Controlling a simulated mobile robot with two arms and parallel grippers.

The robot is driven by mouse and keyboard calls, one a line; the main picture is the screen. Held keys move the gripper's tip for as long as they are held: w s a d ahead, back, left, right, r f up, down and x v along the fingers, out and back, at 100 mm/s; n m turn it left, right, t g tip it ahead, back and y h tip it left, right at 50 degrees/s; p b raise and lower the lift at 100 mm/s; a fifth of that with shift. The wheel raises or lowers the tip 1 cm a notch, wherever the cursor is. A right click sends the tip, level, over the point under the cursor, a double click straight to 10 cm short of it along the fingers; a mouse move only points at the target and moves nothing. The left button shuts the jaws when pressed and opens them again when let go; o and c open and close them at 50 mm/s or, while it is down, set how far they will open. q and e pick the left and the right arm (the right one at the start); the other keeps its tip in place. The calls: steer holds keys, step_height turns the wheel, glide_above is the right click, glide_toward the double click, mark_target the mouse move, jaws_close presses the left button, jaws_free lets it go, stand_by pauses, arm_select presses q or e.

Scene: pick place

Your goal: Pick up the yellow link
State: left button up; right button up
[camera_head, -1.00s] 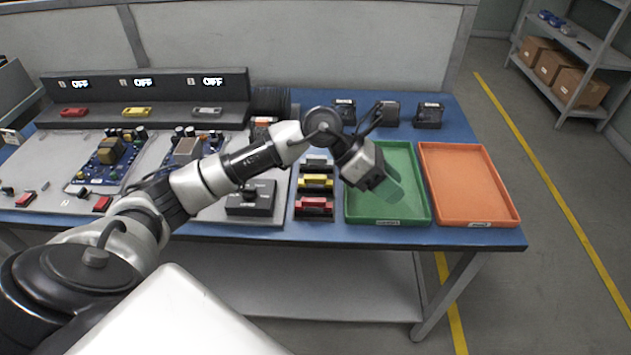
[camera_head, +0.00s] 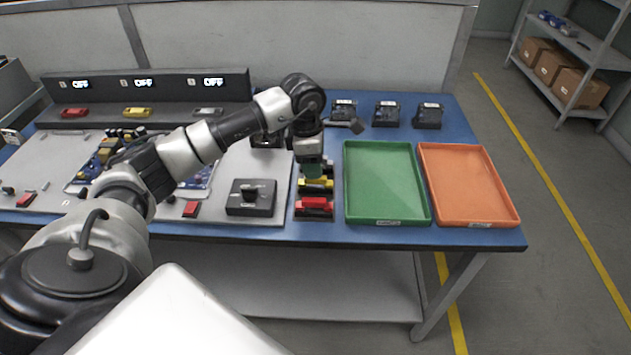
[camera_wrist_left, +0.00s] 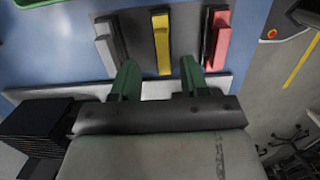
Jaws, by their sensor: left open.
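The yellow link (camera_head: 316,184) lies in a dark holder on the blue table, between a red link (camera_head: 315,204) in front and a grey link behind. In the left wrist view the yellow link (camera_wrist_left: 161,42) is upright in the middle, with the grey link (camera_wrist_left: 107,46) to its left and the red link (camera_wrist_left: 219,40) to its right. My left gripper (camera_head: 313,172) points down over the holders. Its green fingers (camera_wrist_left: 159,72) are open, one on each side of the yellow link's line, with nothing between them. My right gripper is out of view.
A green tray (camera_head: 428,215) and an orange tray (camera_head: 513,215) stand right of the links. Several black boxes (camera_head: 386,114) stand behind the trays.

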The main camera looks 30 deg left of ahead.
mark_target(316, 183)
arm_select(q)
steer(key=f, duration=0.4)
steer(key=shift+d+f, duration=0.3)
jaws_close()
steer(key=shift+r, duration=0.1)
